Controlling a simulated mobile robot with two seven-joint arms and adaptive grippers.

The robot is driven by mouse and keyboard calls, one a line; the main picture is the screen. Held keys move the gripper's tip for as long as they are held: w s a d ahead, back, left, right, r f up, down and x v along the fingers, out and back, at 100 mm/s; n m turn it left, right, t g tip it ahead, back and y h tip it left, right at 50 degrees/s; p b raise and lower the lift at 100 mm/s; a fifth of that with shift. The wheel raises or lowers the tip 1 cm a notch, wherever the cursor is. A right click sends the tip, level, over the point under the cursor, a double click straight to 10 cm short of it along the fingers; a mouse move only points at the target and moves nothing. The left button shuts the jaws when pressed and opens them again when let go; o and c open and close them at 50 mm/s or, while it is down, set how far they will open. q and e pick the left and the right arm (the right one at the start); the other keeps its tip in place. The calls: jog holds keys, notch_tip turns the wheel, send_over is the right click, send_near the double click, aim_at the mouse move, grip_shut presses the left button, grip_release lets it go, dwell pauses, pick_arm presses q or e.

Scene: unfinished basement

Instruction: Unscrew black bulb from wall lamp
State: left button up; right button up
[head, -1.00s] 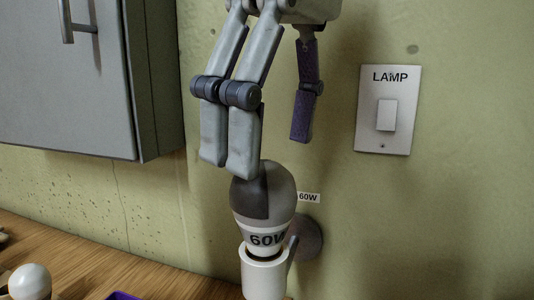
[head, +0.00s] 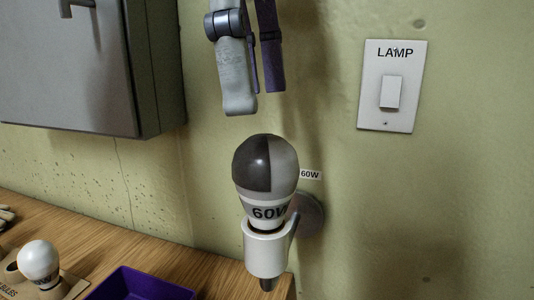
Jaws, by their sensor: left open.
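The dark bulb (head: 265,168), with black and grey patches and a white collar marked 60W, sits upright in the white socket of the wall lamp (head: 264,250). The lamp's round mount (head: 311,214) is on the wall behind it. My left gripper (head: 254,102) hangs from the top of the head view, above the bulb and apart from it. It is open and empty, with its upper part cut off by the frame. My right gripper is not in view.
A LAMP switch plate (head: 388,118) is on the wall at right. A grey cabinet (head: 75,75) hangs at upper left. On the wooden bench (head: 95,243) are a white bulb (head: 40,262) in a holder and a purple tray (head: 150,283).

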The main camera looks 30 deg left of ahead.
aim_at(266, 182)
pick_arm(q)
jog(key=f, duration=0.6)
jog(key=d+f+b, duration=0.1)
jog(key=f, duration=0.2)
jog(key=shift+w+f, duration=0.25)
jog(key=shift+f, duration=0.05)
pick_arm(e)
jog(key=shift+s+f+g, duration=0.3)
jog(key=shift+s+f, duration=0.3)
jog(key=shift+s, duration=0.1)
pick_arm(q)
jog(key=c, duration=1.2)
jog(key=shift+s+r, duration=0.1)
jog(key=shift+r, duration=0.05)
jog(key=shift+c, duration=0.3)
jog(key=shift+n+p, duration=0.5)
jog(key=shift+p, duration=0.05)
jog(key=shift+n, duration=1.2)
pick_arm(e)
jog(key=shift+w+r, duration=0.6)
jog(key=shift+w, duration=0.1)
